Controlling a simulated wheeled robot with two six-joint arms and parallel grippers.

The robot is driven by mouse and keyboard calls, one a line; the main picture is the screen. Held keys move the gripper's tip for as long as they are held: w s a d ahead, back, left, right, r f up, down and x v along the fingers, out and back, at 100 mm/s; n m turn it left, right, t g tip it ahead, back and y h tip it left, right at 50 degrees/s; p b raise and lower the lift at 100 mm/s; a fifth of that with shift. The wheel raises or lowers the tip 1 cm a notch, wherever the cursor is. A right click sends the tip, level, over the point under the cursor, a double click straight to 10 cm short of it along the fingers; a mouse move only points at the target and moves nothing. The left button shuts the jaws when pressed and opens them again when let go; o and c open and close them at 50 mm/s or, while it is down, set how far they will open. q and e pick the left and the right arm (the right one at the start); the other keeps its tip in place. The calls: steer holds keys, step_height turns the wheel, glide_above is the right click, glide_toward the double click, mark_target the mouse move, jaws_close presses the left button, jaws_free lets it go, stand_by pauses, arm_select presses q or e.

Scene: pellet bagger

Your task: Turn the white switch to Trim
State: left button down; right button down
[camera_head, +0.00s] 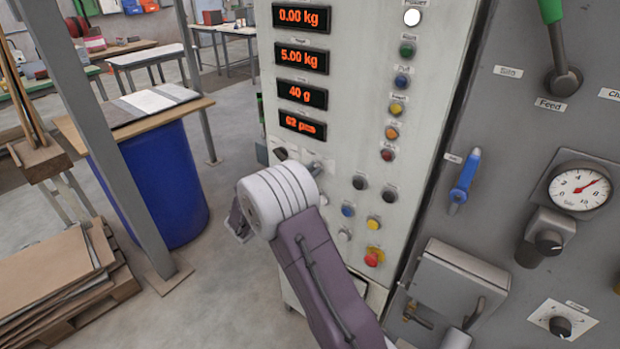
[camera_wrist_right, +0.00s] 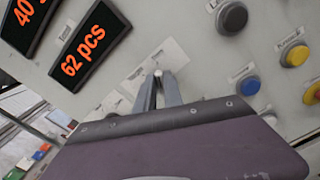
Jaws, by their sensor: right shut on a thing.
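In the right wrist view, the two grey fingers of my right gripper (camera_wrist_right: 159,90) are closed together at the control panel. They are shut on a small white switch (camera_wrist_right: 157,73), of which only the tip shows between the fingertips. A pale label plate (camera_wrist_right: 142,72) lies behind it; its lettering is too small to read, so I cannot tell which position the switch points to. In the head view my right wrist covers most of the gripper and the switch, just below the lowest display. My left gripper is in neither view.
The control panel (camera_head: 345,100) carries red number displays (camera_head: 302,127) and several coloured buttons. A red emergency button (camera_head: 374,257) sits lower right. To the right are a blue-handled valve (camera_head: 465,178) and a pressure gauge (camera_head: 581,189). A blue barrel (camera_head: 155,190) and grey post stand left.

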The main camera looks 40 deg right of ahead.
stand_by(0.3)
steer(key=c, duration=1.5)
jaws_free()
steer(key=shift+o, duration=0.2)
steer(key=b+v, duration=0.1)
steer(key=v, duration=0.8)
